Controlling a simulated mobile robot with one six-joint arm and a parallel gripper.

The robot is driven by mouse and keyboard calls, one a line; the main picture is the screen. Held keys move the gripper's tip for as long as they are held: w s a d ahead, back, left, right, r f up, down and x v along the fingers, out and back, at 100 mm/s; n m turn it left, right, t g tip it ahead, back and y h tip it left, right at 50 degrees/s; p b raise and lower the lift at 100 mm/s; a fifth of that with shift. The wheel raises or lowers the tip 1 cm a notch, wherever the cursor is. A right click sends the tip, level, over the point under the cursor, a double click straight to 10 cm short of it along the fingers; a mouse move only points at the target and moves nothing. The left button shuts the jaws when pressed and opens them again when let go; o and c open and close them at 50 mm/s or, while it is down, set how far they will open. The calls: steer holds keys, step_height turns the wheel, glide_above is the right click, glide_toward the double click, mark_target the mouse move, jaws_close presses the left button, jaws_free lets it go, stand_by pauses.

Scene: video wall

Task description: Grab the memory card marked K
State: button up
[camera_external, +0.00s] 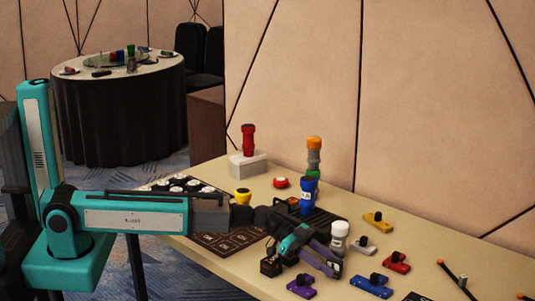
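A dark brown panel (222,242) of flat squares with small light marks lies on the near left part of the table. The marks are too small to read, so I cannot tell which one, if any, is the card marked K. My gripper (304,262) hangs low over the table at the end of my teal arm, to the right of this panel. Its fingers are seen from the side among dark objects, and I cannot tell how far apart they are or whether anything is between them. My arm hides part of the table behind the panel.
A checkered board with round pieces (180,184) lies behind my arm. Blue (307,197), white (339,238) and red (248,140) upright items stand around. Several coloured knobbed blocks, such as a yellow one (377,222), lie to the right. The wall runs along the table's back.

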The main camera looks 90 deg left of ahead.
mark_target(329, 258)
jaws_close()
steer(key=shift+r, duration=0.1)
steer(key=shift+r, duration=4.9)
